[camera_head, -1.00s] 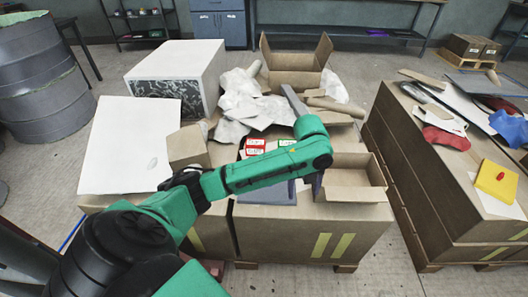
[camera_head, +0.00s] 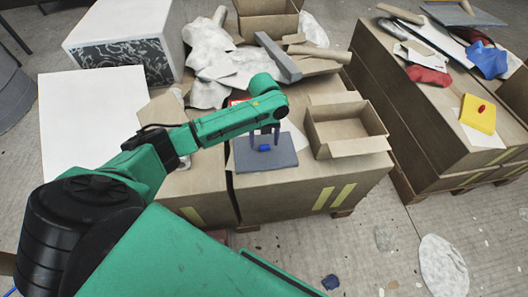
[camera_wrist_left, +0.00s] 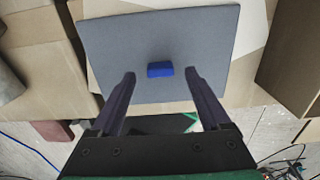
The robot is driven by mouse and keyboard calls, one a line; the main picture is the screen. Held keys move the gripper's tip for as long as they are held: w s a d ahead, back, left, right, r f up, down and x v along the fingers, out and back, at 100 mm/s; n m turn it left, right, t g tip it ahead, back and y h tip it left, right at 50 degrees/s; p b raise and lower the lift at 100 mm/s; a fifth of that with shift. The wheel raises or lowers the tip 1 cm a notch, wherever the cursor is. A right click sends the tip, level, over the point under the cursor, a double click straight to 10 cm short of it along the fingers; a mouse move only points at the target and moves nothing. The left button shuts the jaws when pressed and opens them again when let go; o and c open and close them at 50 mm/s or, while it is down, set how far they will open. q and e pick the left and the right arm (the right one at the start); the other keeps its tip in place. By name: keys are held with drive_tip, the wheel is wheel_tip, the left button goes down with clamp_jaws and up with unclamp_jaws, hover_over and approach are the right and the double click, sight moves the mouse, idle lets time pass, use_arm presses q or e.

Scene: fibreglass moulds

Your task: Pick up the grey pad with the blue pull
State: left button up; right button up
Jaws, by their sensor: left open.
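The grey pad (camera_head: 252,158) lies flat on the cardboard boxes near their front edge, beside the small open carton. Its blue pull (camera_head: 264,148) stands up near the middle of the pad. In the left wrist view the pad (camera_wrist_left: 205,45) fills the upper middle, and the blue pull (camera_wrist_left: 160,69) shows just beyond the fingertips, between their lines. My left gripper (camera_head: 264,137) is open and empty, above the pad and close to the pull. In the wrist view its two fingers (camera_wrist_left: 160,73) are spread apart. My right gripper is not in view.
An open carton (camera_head: 345,130) stands just right of the pad. A long grey bar (camera_head: 278,57) and crumpled white sheets (camera_head: 215,65) lie behind. A white board (camera_head: 92,120) is at left. A yellow pad with a red pull (camera_head: 478,114) lies on the right stack.

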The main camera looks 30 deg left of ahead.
sight(264, 149)
use_arm(q)
wheel_tip(264, 149, down, 3)
drive_tip(key=shift+r, duration=0.2)
clamp_jaws()
drive_tip(key=shift+r, duration=0.15)
